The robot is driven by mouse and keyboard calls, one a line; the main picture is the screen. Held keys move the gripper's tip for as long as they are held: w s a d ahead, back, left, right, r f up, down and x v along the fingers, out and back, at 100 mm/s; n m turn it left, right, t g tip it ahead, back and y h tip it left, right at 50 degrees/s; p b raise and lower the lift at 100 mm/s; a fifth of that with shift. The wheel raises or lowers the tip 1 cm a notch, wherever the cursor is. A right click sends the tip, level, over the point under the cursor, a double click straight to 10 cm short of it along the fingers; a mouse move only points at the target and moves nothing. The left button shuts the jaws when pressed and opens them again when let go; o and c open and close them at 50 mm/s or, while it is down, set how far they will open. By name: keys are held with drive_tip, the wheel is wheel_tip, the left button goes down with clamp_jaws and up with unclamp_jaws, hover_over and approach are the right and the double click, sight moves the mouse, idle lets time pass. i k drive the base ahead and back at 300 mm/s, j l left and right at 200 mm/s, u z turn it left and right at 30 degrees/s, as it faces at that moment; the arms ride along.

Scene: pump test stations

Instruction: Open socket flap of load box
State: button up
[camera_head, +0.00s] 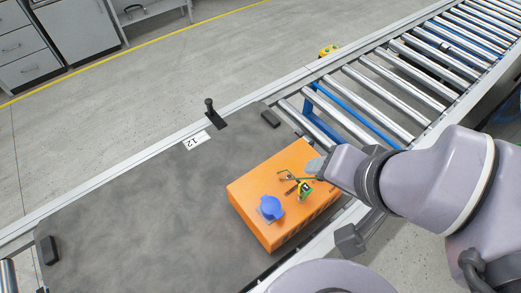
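The orange load box (252,190) sits on a grey plate over the conveyor, to the right of the plate's middle. A round blue socket flap (271,206) is on the box's top, near its front left part, and looks closed over its socket. My gripper (312,170) is over the right part of the box, up and to the right of the flap and apart from it. The fingers are small and partly hidden by the wrist, so I cannot tell whether they are open or shut.
A green and yellow fitting (304,190) and small dark and brass parts are on the box top beside my gripper. The grey plate (140,220) is clear to the left. A dark post (211,112) stands at its back edge. A roller conveyor (400,85) runs off to the upper right.

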sight(269, 205)
drive_tip(key=u, duration=0.7)
drive_tip(key=k+l+u, duration=0.1)
drive_tip(key=k, duration=0.3)
